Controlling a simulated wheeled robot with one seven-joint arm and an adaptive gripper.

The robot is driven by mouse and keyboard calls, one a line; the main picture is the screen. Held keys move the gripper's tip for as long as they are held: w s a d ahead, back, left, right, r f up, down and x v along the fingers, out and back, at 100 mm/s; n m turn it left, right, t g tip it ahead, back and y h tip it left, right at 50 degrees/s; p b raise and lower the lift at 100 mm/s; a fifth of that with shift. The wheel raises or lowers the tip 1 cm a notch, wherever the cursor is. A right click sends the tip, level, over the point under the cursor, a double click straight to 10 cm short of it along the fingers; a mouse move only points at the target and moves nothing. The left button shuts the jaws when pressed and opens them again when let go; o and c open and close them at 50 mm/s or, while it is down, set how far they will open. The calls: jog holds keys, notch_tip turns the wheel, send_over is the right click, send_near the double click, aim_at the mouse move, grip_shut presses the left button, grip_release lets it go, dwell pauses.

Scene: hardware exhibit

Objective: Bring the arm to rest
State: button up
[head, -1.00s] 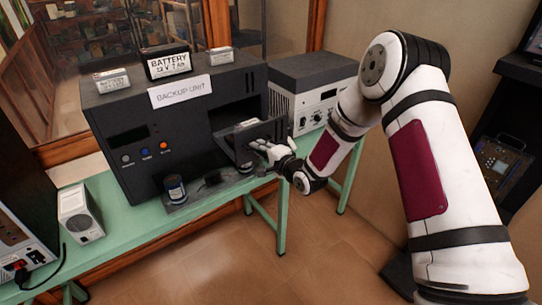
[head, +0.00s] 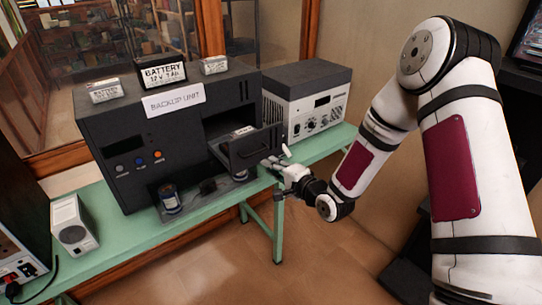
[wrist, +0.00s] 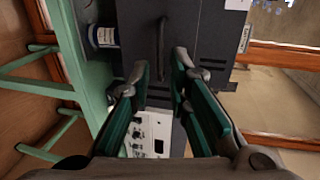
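My gripper (head: 279,160) is just right of the front of an open drawer (head: 252,149) in the black backup unit (head: 100,137). In the wrist view my gripper (wrist: 163,75) has its two green-padded fingers apart, with nothing held between them. The drawer's dark handle (wrist: 162,48) lies beyond the fingertips and looks clear of them. A battery (head: 243,131) shows partly inside the drawer; the drawer front hides the rest of it. My arm reaches in from the right side of the head view.
The unit stands on a green bench (head: 120,240). Batteries, one of them black (head: 162,72), sit on top. A grey-white power supply (head: 307,104) stands to the right and a small white box (head: 74,224) to the left. Floor in front is open.

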jog(key=s+d+r+n+g+h+b, duration=0.1)
jog(key=s+d+r+n+g+h, duration=0.1)
jog(key=s+d+r+n+h, duration=0.5)
jog(key=s+d+r+g+h, duration=0.1)
jog(key=s+d+r, duration=0.1)
jog(key=d+r, duration=0.6)
jog(key=s+r+n+g, duration=0.2)
jog(key=s+r, duration=0.2)
jog(key=s, duration=0.8)
jog(key=s+r+n+g, duration=0.2)
jog(key=s+r, duration=0.1)
jog(key=s, duration=0.9)
jog(key=shift+s+d+r+h+b, duration=0.15)
jog(key=shift+s+r+h+b, duration=0.2)
jog(key=shift+r+h+b, duration=0.05)
